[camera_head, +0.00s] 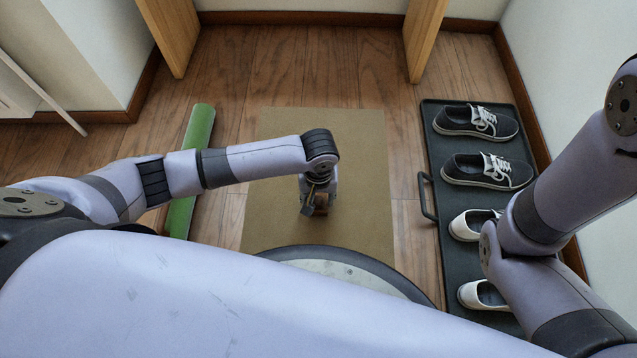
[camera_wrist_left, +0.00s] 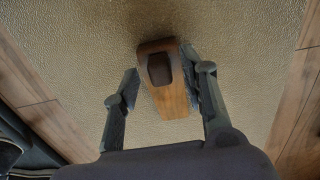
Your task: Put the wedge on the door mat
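The wedge (camera_wrist_left: 174,100) is a brown wooden block with a dark recess. It shows in the left wrist view over the tan door mat (camera_wrist_left: 85,45). In the head view the wedge (camera_head: 321,204) is a small brown patch partly hidden under my left gripper (camera_head: 316,200), above the middle of the door mat (camera_head: 355,150). In the left wrist view my left gripper (camera_wrist_left: 160,68) has its fingers apart on either side of the wedge. The right finger is against or very near it; a gap shows at the left finger. The wedge appears to lie on the mat. My right gripper is out of view.
A black shoe tray (camera_head: 430,150) with dark sneakers (camera_head: 475,122) and white shoes (camera_head: 470,224) lies right of the mat. A green roll (camera_head: 200,125) lies left. Wooden legs (camera_head: 172,35) stand at the back. Bare wood floor surrounds the mat.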

